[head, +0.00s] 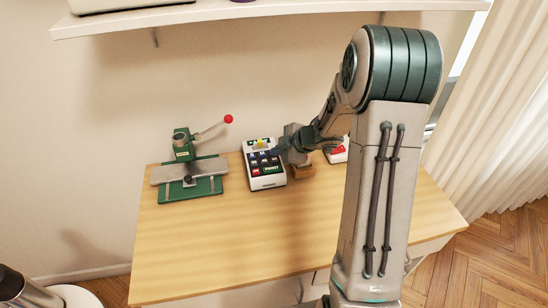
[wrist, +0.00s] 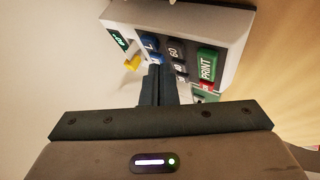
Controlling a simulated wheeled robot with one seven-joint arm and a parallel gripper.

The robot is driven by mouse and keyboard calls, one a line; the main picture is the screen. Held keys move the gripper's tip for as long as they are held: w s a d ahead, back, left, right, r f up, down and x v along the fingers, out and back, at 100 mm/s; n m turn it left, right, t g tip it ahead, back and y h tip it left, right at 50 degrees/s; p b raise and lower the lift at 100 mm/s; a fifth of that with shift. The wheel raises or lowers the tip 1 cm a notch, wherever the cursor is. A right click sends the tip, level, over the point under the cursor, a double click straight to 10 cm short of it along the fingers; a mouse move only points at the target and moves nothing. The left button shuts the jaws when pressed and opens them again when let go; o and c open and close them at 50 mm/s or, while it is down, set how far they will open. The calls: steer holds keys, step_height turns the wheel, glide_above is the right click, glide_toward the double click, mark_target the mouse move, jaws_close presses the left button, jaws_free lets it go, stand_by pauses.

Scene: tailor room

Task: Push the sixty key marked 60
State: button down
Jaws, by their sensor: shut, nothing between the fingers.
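The key machine (head: 267,182) is a white box with dark, blue, red and green keys, standing on the wooden table; it fills the top of the wrist view (wrist: 225,22). The dark key marked 60 (wrist: 175,52) is visible between the blue keys and the green PRINT key (wrist: 206,65). My gripper (wrist: 155,69) is shut and empty. Its fingertips overlap the lower blue key in the wrist view, just left of and below the 60 key. I cannot tell whether they touch anything. In the head view my gripper (head: 281,151) is at the machine's right side, hiding part of the keys.
A green press (head: 190,165) with a red-knobbed lever stands left of the machine. A brown block (head: 301,172) and a white box with a red top (head: 338,154) stand to its right, partly behind my arm. The table (head: 225,245) is clear in front.

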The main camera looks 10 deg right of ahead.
mark_target(278, 160)
step_height(278, 160, up, 5)
steer(key=p, duration=0.5)
steer(key=shift+r+p, duration=0.1)
steer(key=shift+p, duration=0.3)
stand_by(0.4)
steer(key=s+d+r+m+t+h, duration=0.1)
steer(key=s+d+r+m+h, duration=0.3)
steer(key=r, duration=0.3)
steer(key=s+d+r+m+t+h, duration=0.1)
steer(key=s+d+r+m+h, duration=0.1)
steer(key=r+m+h, duration=0.4)
steer(key=s+a+r+m+g+y, duration=0.1)
steer(key=s+a+m+g+y, duration=0.1)
steer(key=s, duration=0.9)
steer(key=s+a+m+g+y, duration=0.1)
steer(key=s+a+m+g, duration=0.2)
steer(key=s, duration=0.9)
steer(key=shift+s+a+r+m+g+y, duration=0.2)
steer(key=shift+a+r+m+g+y, duration=0.15)
steer(key=shift+a+m, duration=0.8)
